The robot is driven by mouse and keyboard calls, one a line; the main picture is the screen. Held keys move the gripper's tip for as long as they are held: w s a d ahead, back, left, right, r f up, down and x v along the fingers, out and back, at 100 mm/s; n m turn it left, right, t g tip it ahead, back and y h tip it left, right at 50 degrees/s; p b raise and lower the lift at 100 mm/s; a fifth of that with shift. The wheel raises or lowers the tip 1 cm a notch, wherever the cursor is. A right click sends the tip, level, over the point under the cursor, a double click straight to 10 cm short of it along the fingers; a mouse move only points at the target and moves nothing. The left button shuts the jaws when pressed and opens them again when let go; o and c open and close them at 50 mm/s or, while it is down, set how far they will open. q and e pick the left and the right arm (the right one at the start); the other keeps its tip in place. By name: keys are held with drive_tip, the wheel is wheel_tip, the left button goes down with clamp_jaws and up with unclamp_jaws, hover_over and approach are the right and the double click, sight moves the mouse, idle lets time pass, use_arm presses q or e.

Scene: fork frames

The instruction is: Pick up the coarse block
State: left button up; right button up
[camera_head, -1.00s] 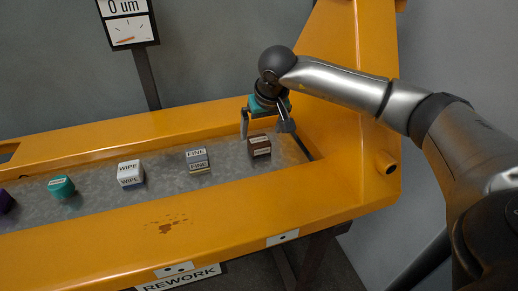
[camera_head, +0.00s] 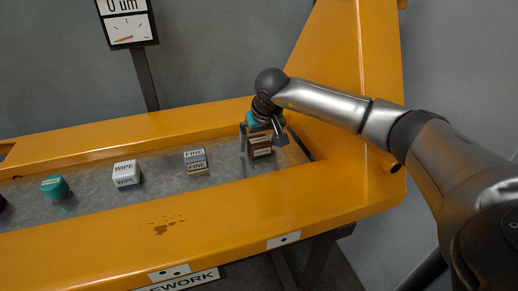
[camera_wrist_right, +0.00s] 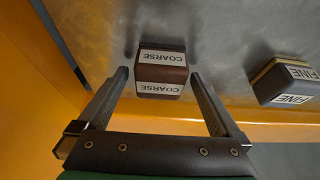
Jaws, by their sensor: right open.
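The coarse block (camera_head: 260,146) is a dark brown block with white COARSE labels, standing at the right end of the grey metal tray surface. It also shows in the right wrist view (camera_wrist_right: 162,72), just beyond and between the fingers. My right gripper (camera_head: 262,140) is over and around the block in the head view. In the right wrist view its two fingers (camera_wrist_right: 160,78) are spread wide, with clear gaps to both sides of the block. No contact shows. My left gripper is not in view.
The fine block (camera_head: 195,160) stands to the left of the coarse block. Farther left are the white WIPE block (camera_head: 126,174) and a teal round piece (camera_head: 55,187). A raised yellow frame (camera_head: 200,218) borders the tray surface. A gauge sign (camera_head: 127,22) stands behind.

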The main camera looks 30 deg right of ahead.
drive_tip(key=shift+c, duration=0.4)
drive_tip(key=c, duration=1.4)
